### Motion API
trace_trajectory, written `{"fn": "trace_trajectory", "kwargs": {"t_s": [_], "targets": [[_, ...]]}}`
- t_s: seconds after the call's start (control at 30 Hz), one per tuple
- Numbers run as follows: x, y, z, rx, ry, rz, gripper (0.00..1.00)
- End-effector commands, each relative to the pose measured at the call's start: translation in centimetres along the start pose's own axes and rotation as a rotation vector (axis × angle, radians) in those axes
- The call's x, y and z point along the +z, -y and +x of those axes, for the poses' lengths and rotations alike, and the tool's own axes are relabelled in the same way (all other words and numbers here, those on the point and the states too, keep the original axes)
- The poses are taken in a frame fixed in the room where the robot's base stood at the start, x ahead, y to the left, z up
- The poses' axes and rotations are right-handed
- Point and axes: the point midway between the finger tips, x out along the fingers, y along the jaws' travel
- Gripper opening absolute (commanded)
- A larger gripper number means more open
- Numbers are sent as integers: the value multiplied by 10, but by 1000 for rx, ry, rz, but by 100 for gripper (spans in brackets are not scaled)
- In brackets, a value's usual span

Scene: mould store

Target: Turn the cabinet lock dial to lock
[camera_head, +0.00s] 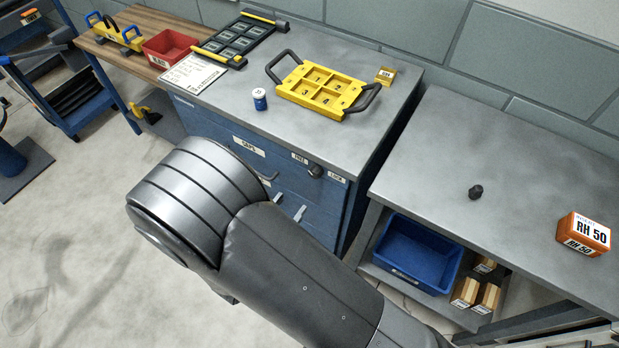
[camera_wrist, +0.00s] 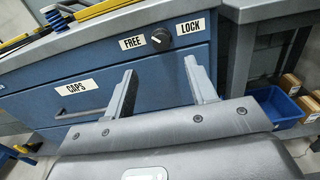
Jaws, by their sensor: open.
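The dark round lock dial (camera_head: 315,171) sits on the blue cabinet's (camera_head: 222,127) front, near its top right. It also shows in the wrist view (camera_wrist: 160,39), between a white FREE label (camera_wrist: 131,43) on its left and a white LOCK label (camera_wrist: 191,26) on its right. I cannot tell clearly which way its pointer faces. My gripper (camera_wrist: 160,65) is open and empty, its two fingers spread wide. The dial appears between and beyond the fingertips, apart from them. In the head view my arm hides most of the gripper; the fingertips (camera_head: 288,205) show below the dial.
A CAPS drawer (camera_wrist: 76,88) with a bar handle is left of the dial. A grey bench (camera_head: 520,160) stands to the right, with a blue bin (camera_head: 417,253) below.

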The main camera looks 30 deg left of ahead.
Motion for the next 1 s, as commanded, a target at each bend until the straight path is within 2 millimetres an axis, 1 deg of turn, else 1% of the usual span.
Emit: {"fn": "trace_trajectory", "kwargs": {"t_s": [0.3, 0.4, 0.5, 0.6, 0.7, 0.93, 1.0], "targets": [[1, 2, 60, -8, 0, 1, 52], [0, 2, 76, -8, -1, 1, 52], [0, 2, 88, -7, 0, 1, 52], [0, 2, 96, -5, -1, 1, 52], [0, 2, 99, -5, -2, 1, 52], [0, 2, 100, -5, -2, 1, 52], [0, 2, 99, -5, -1, 1, 47]]}}
